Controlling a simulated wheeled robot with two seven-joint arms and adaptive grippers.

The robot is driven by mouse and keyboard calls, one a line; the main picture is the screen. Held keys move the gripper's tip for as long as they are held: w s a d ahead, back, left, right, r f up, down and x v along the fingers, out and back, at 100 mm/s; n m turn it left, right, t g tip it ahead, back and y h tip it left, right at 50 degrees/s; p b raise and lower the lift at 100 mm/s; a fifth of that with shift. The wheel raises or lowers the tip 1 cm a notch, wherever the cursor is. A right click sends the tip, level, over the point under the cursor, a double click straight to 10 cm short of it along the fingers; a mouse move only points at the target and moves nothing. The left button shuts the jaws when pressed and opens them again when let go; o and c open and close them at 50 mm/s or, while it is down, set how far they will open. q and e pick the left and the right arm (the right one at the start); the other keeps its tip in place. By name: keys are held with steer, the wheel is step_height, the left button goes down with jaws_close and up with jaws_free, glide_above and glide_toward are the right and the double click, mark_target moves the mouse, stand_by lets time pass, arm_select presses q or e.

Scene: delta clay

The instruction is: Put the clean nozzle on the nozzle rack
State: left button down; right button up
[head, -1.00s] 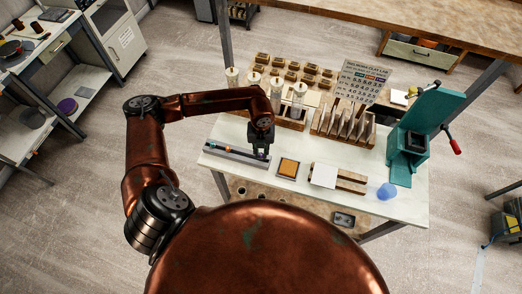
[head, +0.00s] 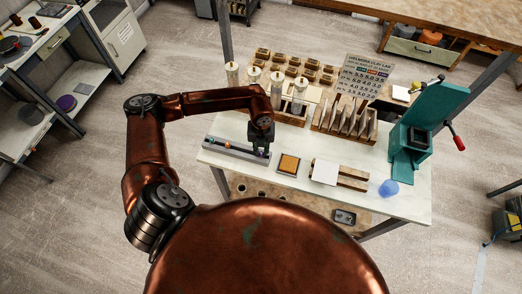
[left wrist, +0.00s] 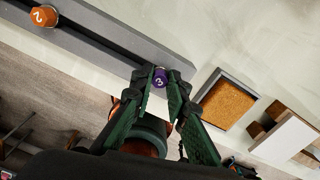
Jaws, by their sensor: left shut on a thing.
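My left gripper (head: 261,151) is over the right end of the long grey nozzle rack (head: 222,149). In the left wrist view its fingers (left wrist: 161,88) are shut on a purple nozzle (left wrist: 160,77) marked 3. The nozzle is at the right end of the rack (left wrist: 110,27); I cannot tell whether it touches it. An orange nozzle (left wrist: 44,15) marked 2 sits in the rack's dark slot. A blue nozzle (head: 211,140) sits farther left on the rack. My right gripper is not in view.
A framed orange sponge pad (head: 289,164) lies right of the rack. Beyond it are a white tile on wooden strips (head: 325,172), a blue blob (head: 389,188) and a teal press (head: 408,160). White tubes (head: 277,87) and a slotted wooden rack (head: 344,124) stand behind.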

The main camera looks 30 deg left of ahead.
arm_select(q)
steer(key=c, duration=1.8)
jaws_free()
steer(key=shift+c, duration=0.2)
steer(key=shift+o, duration=0.2)
steer(key=shift+r, duration=0.1)
step_height(320, 180, up, 12)
